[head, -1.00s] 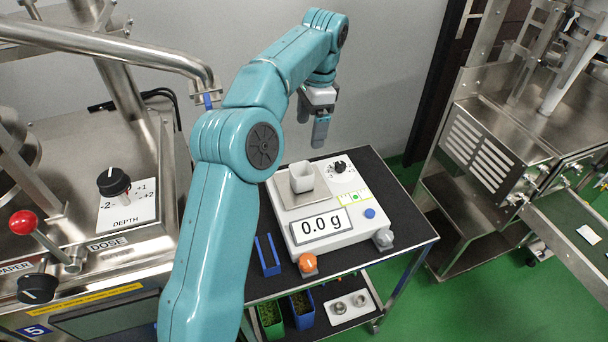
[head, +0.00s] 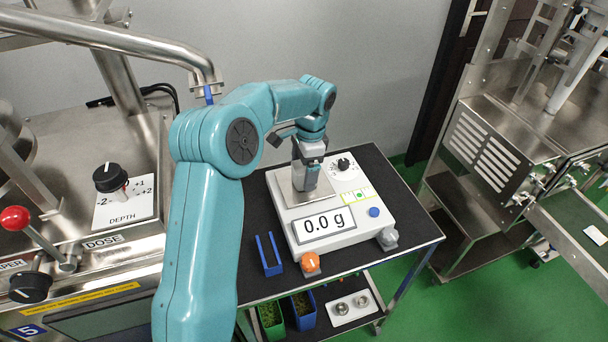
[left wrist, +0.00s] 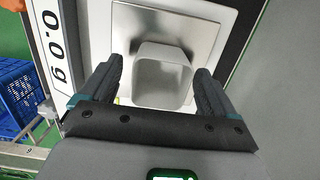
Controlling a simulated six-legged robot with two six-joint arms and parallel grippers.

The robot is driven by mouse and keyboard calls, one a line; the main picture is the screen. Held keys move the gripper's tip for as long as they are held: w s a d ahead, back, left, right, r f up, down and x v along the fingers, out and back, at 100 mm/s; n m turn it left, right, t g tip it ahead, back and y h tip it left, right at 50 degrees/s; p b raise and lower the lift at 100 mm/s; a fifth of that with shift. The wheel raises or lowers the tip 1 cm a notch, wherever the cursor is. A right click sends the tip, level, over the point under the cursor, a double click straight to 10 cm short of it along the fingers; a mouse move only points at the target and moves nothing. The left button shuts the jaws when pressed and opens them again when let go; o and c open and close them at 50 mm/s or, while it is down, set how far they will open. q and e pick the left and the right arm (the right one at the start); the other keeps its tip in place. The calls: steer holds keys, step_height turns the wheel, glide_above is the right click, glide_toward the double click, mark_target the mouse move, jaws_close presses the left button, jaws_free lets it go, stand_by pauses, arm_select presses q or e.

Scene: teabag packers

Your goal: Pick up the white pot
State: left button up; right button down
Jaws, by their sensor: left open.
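The white pot (left wrist: 163,76) is a small square, open-topped cup. It stands upright on the metal plate (left wrist: 207,25) of the scale (head: 345,209) in the left wrist view. In the head view my left gripper hides the pot. My left gripper (head: 309,182) points down over the scale plate. In the left wrist view its two open fingers (left wrist: 164,88) are on either side of the pot, with a gap showing on each side. The scale display (head: 324,224) reads 0.0 g. My right gripper is not in view.
The scale stands on a black-topped cart (head: 400,208). A blue tray (head: 268,254) and an orange knob (head: 309,262) are in front of it. A steel machine (head: 95,200) stands left, another (head: 500,150) right. Bins (head: 302,310) sit on the lower shelf.

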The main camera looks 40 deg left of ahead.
arm_select(q)
steer(key=shift+a+f, duration=0.1)
steer(key=shift+f, duration=0.65)
steer(key=shift+s, duration=0.1)
steer(key=c, duration=1)
steer(key=shift+c, duration=0.2)
steer(key=shift+r, duration=0.1)
